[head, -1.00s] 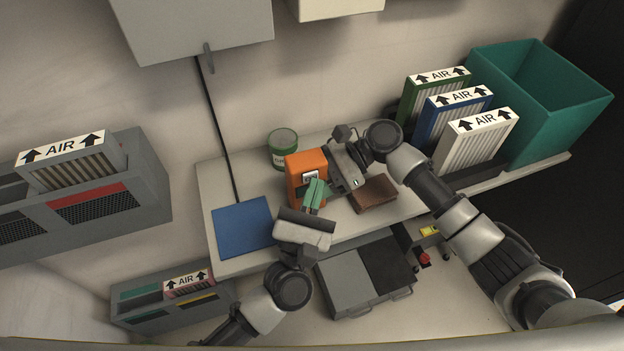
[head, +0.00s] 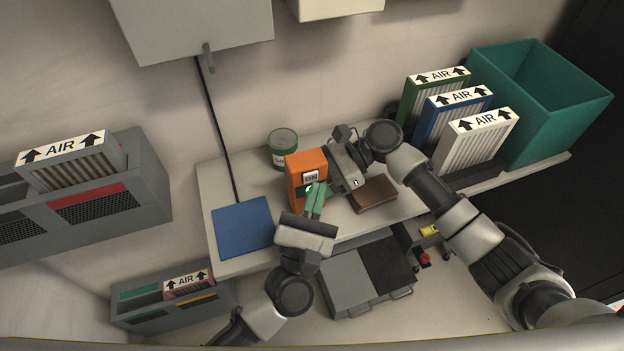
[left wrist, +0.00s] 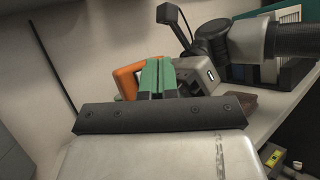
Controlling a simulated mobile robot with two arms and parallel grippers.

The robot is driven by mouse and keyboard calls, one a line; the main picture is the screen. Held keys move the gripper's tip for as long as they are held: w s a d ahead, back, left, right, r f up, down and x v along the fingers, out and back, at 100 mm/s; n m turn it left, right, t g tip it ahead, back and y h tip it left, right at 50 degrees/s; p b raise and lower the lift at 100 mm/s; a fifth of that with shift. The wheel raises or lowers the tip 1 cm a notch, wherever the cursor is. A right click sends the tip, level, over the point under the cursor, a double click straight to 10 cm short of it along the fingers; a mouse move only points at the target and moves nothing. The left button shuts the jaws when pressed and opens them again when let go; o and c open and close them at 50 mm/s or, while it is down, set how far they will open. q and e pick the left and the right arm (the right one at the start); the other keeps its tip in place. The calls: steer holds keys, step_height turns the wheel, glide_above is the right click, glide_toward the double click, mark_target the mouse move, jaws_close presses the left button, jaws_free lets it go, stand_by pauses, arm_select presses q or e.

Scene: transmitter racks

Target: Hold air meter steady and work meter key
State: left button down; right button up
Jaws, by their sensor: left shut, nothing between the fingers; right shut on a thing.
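My right gripper (head: 334,174) is shut on the meter's right side. In the left wrist view the orange meter (left wrist: 127,80) shows partly behind the green fingers (left wrist: 158,75).
A green can (head: 283,149) stands behind the meter. A blue mat (head: 243,228) lies to the left, a brown block (head: 374,193) to the right. Several AIR filters (head: 474,142) and a green bin (head: 540,100) stand at the right. A grey case (head: 366,275) sits in front.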

arm_select(q)
steer(key=s+d, duration=0.2)
steer(key=s, duration=0.3)
steer(key=shift+s, duration=0.4)
arm_select(e)
steer(key=o, duration=1.1)
steer(key=shift+o, duration=0.2)
